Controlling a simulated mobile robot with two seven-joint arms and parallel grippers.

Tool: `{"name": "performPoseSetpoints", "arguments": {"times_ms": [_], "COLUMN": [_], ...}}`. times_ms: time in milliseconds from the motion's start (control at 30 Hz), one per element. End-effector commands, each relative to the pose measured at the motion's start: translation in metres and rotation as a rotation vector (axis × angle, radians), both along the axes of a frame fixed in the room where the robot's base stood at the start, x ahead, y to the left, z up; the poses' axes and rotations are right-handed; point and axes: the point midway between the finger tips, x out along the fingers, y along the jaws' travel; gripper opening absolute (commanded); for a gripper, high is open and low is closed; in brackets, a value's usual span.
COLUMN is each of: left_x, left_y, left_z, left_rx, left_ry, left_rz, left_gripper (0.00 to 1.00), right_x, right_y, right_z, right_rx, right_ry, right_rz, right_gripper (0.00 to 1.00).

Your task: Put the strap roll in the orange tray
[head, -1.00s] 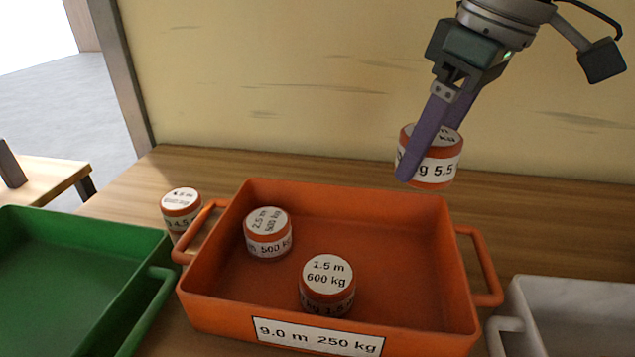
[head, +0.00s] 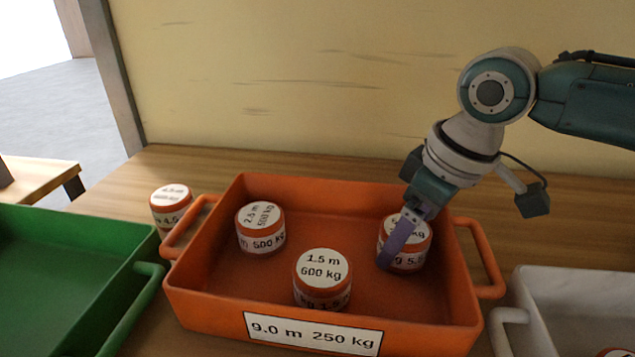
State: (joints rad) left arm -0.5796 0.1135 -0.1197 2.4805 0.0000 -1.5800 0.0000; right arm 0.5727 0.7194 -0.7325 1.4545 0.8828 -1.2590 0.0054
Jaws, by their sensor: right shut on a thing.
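The orange tray (head: 200,262) stands on the wooden table and has a label reading "9.0 m 250 kg" on its front wall. My right gripper (head: 396,248) is shut on an orange strap roll (head: 412,262) with a white label, partly readable as "5.5". This roll is inside the tray at its right side, at or close to the floor; I cannot tell if it touches. Two more strap rolls are in the tray: one marked 2.5 m 500 kg (head: 260,228) and one marked 1.5 m 600 kg (head: 322,279). My left gripper is not in view.
Another strap roll (head: 171,207) stands on the table just left of the orange tray. A green tray (head: 75,230) is at the left, and a white tray (head: 530,310) at the right holds something orange and white at its edge. A pale wall rises behind.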

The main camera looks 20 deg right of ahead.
Motion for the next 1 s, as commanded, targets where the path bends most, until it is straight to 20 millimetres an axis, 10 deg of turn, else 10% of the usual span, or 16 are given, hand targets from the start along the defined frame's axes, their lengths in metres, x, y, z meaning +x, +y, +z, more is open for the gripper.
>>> {"name": "performPoseSetpoints", "arguments": {"times_ms": [167, 200, 367, 667, 1000], "left_x": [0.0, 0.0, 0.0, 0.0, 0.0], "left_y": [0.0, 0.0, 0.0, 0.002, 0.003], "left_z": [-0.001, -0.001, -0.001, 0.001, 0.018], "left_rx": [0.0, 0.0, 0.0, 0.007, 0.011], "left_ry": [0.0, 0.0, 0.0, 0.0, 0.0], "left_rz": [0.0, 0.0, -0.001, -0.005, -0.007], "left_gripper": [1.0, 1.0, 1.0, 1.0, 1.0], "right_x": [0.0, 0.0, 0.0, 0.0, -0.015], "right_y": [0.0, 0.0, 0.0, 0.0, -0.008], "right_z": [-0.003, -0.003, -0.003, 0.001, 0.066], "right_rx": [0.001, 0.001, 0.001, 0.0, -0.002], "right_ry": [-0.001, -0.001, 0.0, -0.001, -0.003], "right_rz": [0.0, 0.0, 0.0, 0.0, 0.002], "right_gripper": [0.11, 0.82, 1.0, 1.0, 1.0]}}
